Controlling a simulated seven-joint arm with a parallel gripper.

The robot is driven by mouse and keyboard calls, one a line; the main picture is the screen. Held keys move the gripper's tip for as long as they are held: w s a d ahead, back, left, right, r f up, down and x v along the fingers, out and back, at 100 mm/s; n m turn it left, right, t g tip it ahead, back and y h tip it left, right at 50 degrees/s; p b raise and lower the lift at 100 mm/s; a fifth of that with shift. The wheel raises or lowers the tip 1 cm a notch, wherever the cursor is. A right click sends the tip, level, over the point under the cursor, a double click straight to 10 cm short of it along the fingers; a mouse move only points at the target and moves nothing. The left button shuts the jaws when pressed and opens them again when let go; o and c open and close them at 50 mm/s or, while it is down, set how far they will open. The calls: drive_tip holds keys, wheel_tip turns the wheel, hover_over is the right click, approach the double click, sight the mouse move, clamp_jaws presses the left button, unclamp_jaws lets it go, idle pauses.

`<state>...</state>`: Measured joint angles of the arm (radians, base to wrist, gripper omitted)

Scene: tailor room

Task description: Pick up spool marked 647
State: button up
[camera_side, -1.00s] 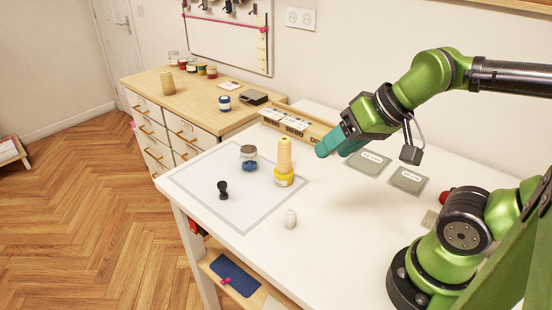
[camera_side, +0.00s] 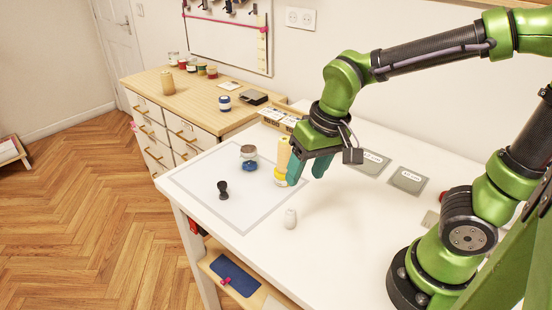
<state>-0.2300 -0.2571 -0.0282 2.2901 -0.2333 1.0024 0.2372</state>
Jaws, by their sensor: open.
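A tall yellow spool (camera_side: 281,173) with a cream cone top and a white label stands on the white table, inside the right edge of the grey outlined square. The label is too small to read. My gripper (camera_side: 306,175) points down with its teal fingers apart and empty, just right of and partly in front of the spool. I cannot tell whether a finger touches it. A clear jar with blue contents (camera_side: 249,158) stands left of the yellow spool.
A black stamp-like piece (camera_side: 223,190) stands in the outlined square. Two grey labelled cards (camera_side: 408,179) lie to the right. A wooden box (camera_side: 280,117) sits at the back. The table's front right is clear. A wooden cabinet (camera_side: 190,92) bears several jars and spools.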

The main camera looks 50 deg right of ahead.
drive_tip(key=w+f+m+g+h, duration=0.1)
drive_tip(key=w+f+m+h, duration=0.1)
drive_tip(key=w, duration=0.1)
approach(290, 216)
drive_tip(key=shift+m, duration=0.4)
drive_tip(key=f, duration=0.2)
drive_tip(key=w+d+f, duration=0.1)
drive_tip(key=f, duration=0.2)
drive_tip(key=shift+w+d+f, duration=0.25)
drive_tip(key=shift+d+f, duration=0.05)
drive_tip(key=shift+w+d+f, duration=0.1)
drive_tip(key=shift+w+f, duration=0.05)
drive_tip(key=shift+f, duration=0.85)
drive_tip(key=shift+w+f, duration=0.15)
drive_tip(key=shift+f, duration=0.85)
drive_tip(key=shift+w+d+f, duration=0.1)
drive_tip(key=shift+w+f, duration=0.1)
drive_tip(key=shift+f, duration=0.75)
drive_tip(key=shift+c, duration=0.3)
clamp_jaws()
